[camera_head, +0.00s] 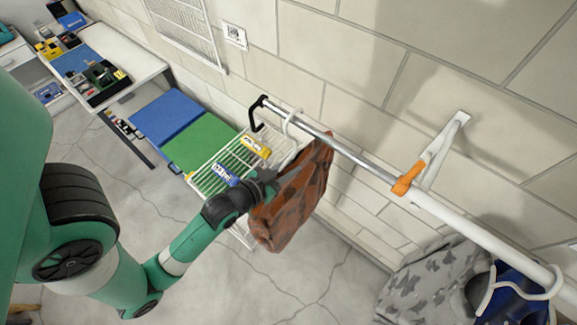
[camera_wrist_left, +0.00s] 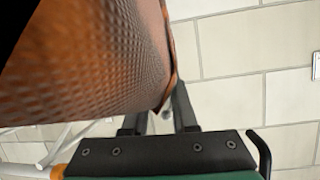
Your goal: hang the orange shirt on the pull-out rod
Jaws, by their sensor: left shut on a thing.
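The orange shirt (camera_head: 292,200), with dark patches, hangs below the silver pull-out rod (camera_head: 345,150). Its white hanger hook (camera_head: 289,122) overlaps the rod near the black end (camera_head: 257,112); I cannot tell whether it rests on the rod. My left gripper (camera_head: 264,184) is shut at the shirt's upper left side. In the left wrist view the shirt (camera_wrist_left: 90,60) fills the upper left, against the gripper fingers (camera_wrist_left: 158,118); what exactly lies between them is hidden. My right gripper is not in view.
An orange collar (camera_head: 408,179) joins the rod to a white rail (camera_head: 490,245) on a wall bracket (camera_head: 447,145). A grey patterned shirt (camera_head: 425,285) and a blue garment (camera_head: 520,295) hang at lower right. A white wire rack (camera_head: 240,160) stands behind my left gripper.

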